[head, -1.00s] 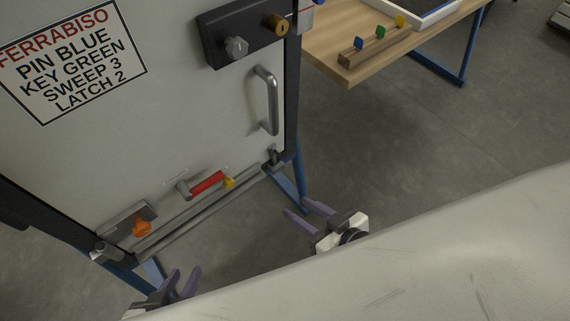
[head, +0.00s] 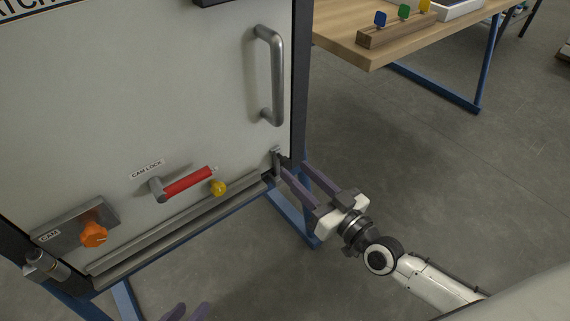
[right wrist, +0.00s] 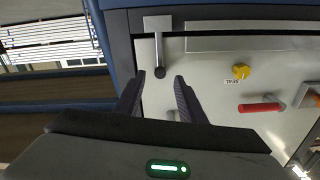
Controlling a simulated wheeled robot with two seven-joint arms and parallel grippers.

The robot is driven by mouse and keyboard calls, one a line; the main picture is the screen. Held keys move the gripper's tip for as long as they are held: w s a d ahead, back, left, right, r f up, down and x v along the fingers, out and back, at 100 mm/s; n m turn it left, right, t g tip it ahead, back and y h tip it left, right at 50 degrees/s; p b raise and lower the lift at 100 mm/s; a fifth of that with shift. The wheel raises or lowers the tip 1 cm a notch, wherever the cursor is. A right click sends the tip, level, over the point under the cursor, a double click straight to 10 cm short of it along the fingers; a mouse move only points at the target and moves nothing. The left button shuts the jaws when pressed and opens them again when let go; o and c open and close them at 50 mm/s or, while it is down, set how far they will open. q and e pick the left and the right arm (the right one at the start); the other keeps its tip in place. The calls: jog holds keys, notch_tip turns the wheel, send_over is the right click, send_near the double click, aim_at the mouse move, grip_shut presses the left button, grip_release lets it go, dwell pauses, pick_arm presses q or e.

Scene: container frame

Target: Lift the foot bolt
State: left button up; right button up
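The foot bolt (head: 277,162) is a small grey metal piece at the lower right corner of the pale door (head: 150,90). In the right wrist view the foot bolt (right wrist: 159,48) is a grey plate and rod ending in a dark knob. My right gripper (head: 296,168) is open, its fingertips close by the bolt. In the right wrist view the open fingers (right wrist: 159,80) point at the bolt, with the knob between their tips; contact cannot be told.
The door carries a vertical handle (head: 278,75), a red cam lock lever (head: 188,181), a yellow knob (head: 218,188), an orange cam knob (head: 93,234) and a bottom rail (head: 180,232). A wooden table (head: 345,45) stands at the right. Floor between is clear.

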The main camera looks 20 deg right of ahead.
aim_at(287, 163)
jog(key=x, duration=0.6)
jog(key=shift+b, duration=0.4)
jog(key=shift+s, duration=0.1)
grip_shut()
